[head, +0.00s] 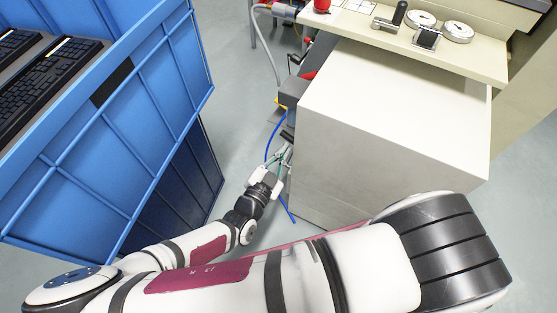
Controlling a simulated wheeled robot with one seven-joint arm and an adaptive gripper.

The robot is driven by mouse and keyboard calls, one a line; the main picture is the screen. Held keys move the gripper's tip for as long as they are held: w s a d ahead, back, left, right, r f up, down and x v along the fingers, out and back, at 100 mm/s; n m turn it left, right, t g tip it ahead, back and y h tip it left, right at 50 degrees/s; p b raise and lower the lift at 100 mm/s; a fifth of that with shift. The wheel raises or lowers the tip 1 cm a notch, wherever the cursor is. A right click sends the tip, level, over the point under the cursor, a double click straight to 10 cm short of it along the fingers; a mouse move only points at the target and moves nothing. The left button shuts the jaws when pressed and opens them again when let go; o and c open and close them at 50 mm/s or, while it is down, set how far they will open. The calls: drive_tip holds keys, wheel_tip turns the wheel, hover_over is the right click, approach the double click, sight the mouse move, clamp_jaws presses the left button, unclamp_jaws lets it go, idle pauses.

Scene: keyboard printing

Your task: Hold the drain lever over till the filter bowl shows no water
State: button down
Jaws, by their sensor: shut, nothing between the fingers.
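My gripper (284,153) is low beside the left side of the beige machine cabinet (390,125), pointing away from me. Its fingers look small and are shut, with nothing seen held. A small dark part (288,134) is just beyond the fingertips, against the cabinet's side. I cannot tell whether it is the drain lever or whether the fingers touch it. The filter bowl cannot be made out, so its water level does not show. A grey block (293,98) with a yellow piece sits above on the cabinet's side.
A blue hose (267,148) hangs beside my gripper to the floor. A large blue crate (150,130) with black keyboards (52,85) stands at left. The floor gap between crate and cabinet is narrow. Gauges (457,32) and a red button (322,5) are on top.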

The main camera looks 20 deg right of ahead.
sight(284, 137)
drive_tip(key=shift+b+x, duration=0.6)
drive_tip(key=shift+x, duration=2.05)
drive_tip(key=shift+w+a+f+p, duration=0.25)
drive_tip(key=shift+w+a+p, duration=0.25)
drive_tip(key=shift+p, duration=0.95)
drive_tip(key=shift+w+a+f+p, duration=0.2)
drive_tip(key=shift+w+a+f, duration=0.1)
drive_tip(key=shift+f, duration=0.2)
drive_tip(key=shift+w+a+f+p, duration=0.15)
drive_tip(key=shift+w+a+f, duration=0.1)
drive_tip(key=shift+f, duration=0.35)
drive_tip(key=shift+a, duration=0.1)
drive_tip(key=v, duration=1.2)
